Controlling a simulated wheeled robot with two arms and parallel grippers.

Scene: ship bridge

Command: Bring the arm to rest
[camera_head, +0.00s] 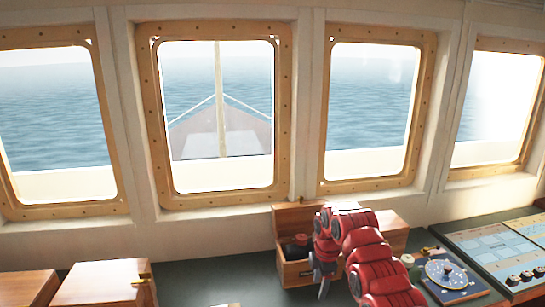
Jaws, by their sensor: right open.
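My right arm, red, reaches in from the bottom edge right of the middle and bends over the dark green console top (215,277). Its gripper (322,284) points down in front of an open wooden box (294,275). The fingers are small in the picture and partly overlap the box's right side. They are open, and I see nothing held between them. Whether they touch the box I cannot tell. My left gripper is not in view.
A round blue dial (446,273) and a control panel (500,251) are at right. A wooden box with a brass latch (103,284) stands at left. Framed windows line the wall behind. The console between the boxes is clear.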

